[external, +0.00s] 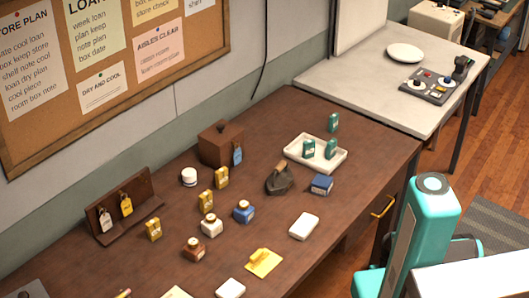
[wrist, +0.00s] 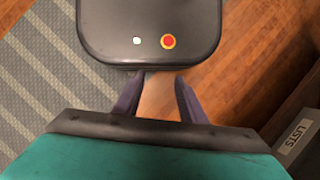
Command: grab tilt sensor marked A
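No marking A is legible in either view, so I cannot tell which item is the tilt sensor. Small upright teal devices stand on the brown table in the external view: one (external: 309,147) and another (external: 330,149) in a white tray (external: 318,167), and a third (external: 333,122) behind it. Several small yellow devices, one of them (external: 221,177) near the wooden box, stand further left. In the wrist view my gripper (wrist: 157,95) is open and empty, its two purple fingers apart above the floor and my dark base. It is away from the table items.
A wooden box (external: 221,145), a dark iron-like object (external: 279,180), a blue block (external: 321,185) and several small bottles crowd the brown table (external: 350,220). A white table (external: 380,75) behind holds a plate (external: 405,53) and a control panel (external: 437,85). A bin labelled LISTS (wrist: 298,145) stands on the floor.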

